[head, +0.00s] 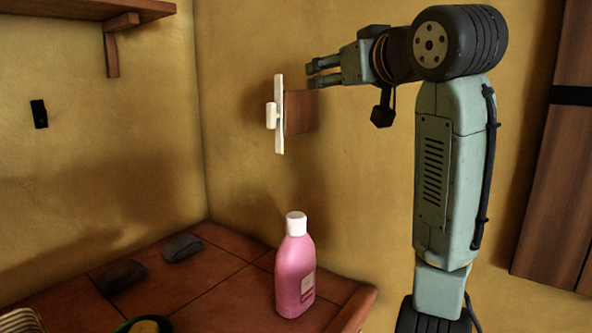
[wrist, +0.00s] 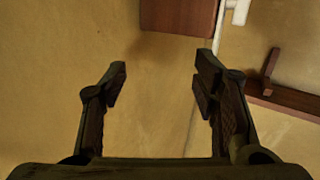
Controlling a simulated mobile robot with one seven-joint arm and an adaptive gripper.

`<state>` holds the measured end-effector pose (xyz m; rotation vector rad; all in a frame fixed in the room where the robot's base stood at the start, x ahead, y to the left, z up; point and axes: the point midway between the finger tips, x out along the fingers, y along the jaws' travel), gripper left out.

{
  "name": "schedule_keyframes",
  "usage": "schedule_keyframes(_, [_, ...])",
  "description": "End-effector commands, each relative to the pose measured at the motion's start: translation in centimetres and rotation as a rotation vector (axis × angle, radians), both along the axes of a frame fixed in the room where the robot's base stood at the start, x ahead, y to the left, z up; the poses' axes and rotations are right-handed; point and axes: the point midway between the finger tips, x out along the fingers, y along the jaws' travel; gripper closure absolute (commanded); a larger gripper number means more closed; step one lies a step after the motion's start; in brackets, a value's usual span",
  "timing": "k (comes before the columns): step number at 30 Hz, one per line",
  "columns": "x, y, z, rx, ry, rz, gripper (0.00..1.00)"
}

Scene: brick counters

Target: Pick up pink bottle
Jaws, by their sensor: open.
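The pink bottle (head: 295,275) with a white cap stands upright on the tiled counter (head: 215,285), near its right end, in the head view. My gripper (head: 310,76) is raised high above the bottle and points left, well apart from it. In the wrist view my gripper (wrist: 160,85) has its two fingers spread, with nothing between them but the wall behind. The bottle does not show in the wrist view.
A white-edged fixture with a brown panel (head: 300,113) sticks out at the wall just below my gripper. Dark stone-like objects (head: 182,247) lie at the counter's back left. A dish with something yellow (head: 145,326) is at the front. A wooden shelf (head: 85,12) hangs upper left.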

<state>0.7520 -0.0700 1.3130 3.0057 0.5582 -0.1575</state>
Motion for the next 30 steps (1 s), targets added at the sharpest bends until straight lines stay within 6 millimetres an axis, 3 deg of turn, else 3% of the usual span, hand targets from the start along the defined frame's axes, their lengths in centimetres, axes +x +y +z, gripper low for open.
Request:
schedule_keyframes(1, [0.0, -0.8, -4.1, 0.004, 0.000, 0.021, 0.45])
schedule_keyframes(6, [-1.8, -1.7, -13.7, 0.024, -0.021, 0.116, 0.45])
schedule_keyframes(9, [-3.7, -1.7, -18.7, 0.047, -0.033, 0.172, 0.45])
schedule_keyframes(13, [-6.3, -1.2, -23.4, 0.078, -0.051, 0.233, 0.45])
schedule_keyframes(16, [-7.8, -0.8, -25.5, 0.097, -0.063, 0.266, 0.45])
schedule_keyframes(20, [-8.7, -0.3, -26.6, 0.109, -0.071, 0.288, 0.45])
schedule_keyframes(30, [-5.1, 2.7, -26.6, 0.112, -0.071, 0.294, 0.45])
